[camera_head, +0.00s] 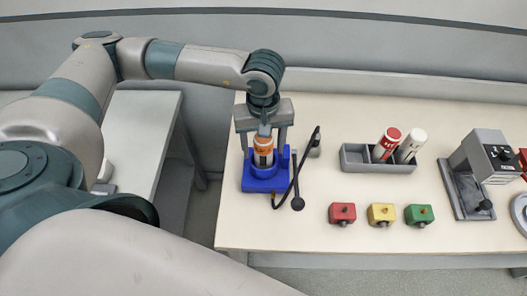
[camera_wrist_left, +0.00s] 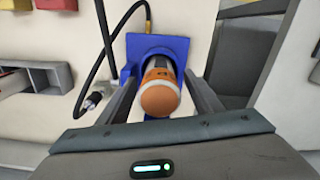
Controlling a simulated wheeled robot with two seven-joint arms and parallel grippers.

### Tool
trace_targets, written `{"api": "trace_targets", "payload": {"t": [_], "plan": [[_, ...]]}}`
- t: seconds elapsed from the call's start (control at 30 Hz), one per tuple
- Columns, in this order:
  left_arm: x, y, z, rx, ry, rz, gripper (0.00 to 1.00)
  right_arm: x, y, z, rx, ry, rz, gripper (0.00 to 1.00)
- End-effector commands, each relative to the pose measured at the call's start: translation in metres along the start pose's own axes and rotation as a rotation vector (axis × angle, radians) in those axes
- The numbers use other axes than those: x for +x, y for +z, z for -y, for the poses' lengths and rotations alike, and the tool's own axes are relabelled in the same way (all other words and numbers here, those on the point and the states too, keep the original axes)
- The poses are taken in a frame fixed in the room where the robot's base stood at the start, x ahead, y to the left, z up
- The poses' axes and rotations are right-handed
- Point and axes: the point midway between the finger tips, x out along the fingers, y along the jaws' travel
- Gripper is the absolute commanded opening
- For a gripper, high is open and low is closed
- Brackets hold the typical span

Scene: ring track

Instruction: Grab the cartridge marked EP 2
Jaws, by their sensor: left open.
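A red-capped cartridge (camera_head: 387,144) and a white one (camera_head: 411,146) lean in a grey tray (camera_head: 352,160). My right gripper is not in view.
A black cable (camera_head: 297,170) curves just right of the blue holder. Red (camera_head: 342,213), yellow (camera_head: 381,214) and green (camera_head: 419,214) blocks sit near the front edge. A grey machine (camera_head: 483,165) stands at the right.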

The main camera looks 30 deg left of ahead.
Motion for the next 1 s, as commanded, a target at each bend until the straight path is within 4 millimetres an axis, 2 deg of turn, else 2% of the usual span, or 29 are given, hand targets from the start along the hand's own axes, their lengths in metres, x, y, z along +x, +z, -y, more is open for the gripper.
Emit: {"api": "trace_targets", "payload": {"t": [0.1,0.13,0.3,0.73,1.0], "plan": [[0.000,0.000,0.000,0.000,0.000,0.000,0.60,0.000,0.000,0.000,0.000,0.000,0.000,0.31],[0.000,0.000,0.000,0.000,0.000,0.000,0.55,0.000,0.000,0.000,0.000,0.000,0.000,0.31],[0.000,0.000,0.000,0.000,0.000,0.000,0.15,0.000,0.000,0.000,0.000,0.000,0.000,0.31],[-0.004,-0.001,-0.002,-0.001,0.001,-0.001,0.13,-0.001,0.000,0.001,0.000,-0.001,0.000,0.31],[-0.024,-0.005,-0.010,-0.005,0.002,-0.001,0.13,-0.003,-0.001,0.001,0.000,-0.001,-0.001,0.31]]}}
